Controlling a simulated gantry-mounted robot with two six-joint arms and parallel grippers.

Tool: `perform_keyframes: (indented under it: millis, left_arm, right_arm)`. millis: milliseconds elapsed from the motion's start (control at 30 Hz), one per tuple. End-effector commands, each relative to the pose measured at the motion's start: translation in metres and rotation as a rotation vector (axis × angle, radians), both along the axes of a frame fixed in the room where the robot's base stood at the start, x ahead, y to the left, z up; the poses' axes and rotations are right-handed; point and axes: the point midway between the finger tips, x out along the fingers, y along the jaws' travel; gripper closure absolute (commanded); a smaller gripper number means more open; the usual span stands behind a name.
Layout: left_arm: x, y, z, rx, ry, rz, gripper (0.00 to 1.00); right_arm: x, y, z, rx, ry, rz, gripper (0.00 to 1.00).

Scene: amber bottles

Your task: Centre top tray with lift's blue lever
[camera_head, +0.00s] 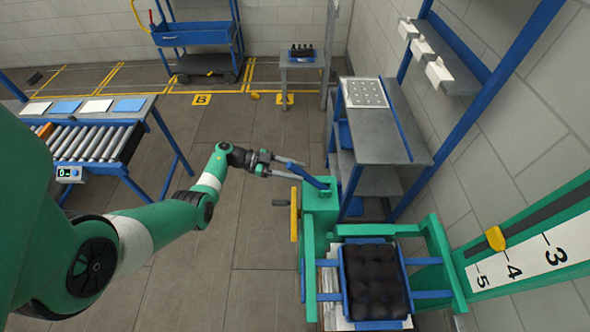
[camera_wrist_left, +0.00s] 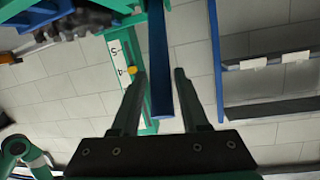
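The green lift (camera_head: 310,255) stands at lower right. Its blue lever (camera_head: 308,174) slants up from the top of the green post. A blue tray (camera_head: 346,288) holding dark bottles (camera_head: 375,280) sits in the lift. My left gripper (camera_head: 301,170) is open at the lever. In the left wrist view, the lever (camera_wrist_left: 160,65) runs between the spread fingers (camera_wrist_left: 160,78), with a gap visible on both sides. I cannot tell whether the lever is at fingertip depth. My right gripper is not in view.
A yellow handle (camera_head: 294,214) with a dark knob sticks out left of the lift post. A scale on the right wall has a yellow pointer (camera_head: 495,238) near 4. A grey-topped shelf (camera_head: 385,130) stands behind the lift. A roller conveyor (camera_head: 92,143) is at left. Open floor lies between.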

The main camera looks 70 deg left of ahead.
Motion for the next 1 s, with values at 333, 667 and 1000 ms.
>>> perform_keyframes:
  millis: [333,667,1000]
  left_arm:
    - [0.0,0.0,0.001,0.0,-0.001,-0.001,0.38]
    - [-0.043,0.022,0.011,0.002,-0.003,0.004,0.38]
    - [-0.099,0.047,0.024,0.001,-0.001,0.001,0.38]
  right_arm:
    - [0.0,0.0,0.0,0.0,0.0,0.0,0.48]
    - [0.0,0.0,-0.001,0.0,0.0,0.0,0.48]
    - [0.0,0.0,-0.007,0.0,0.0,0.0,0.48]
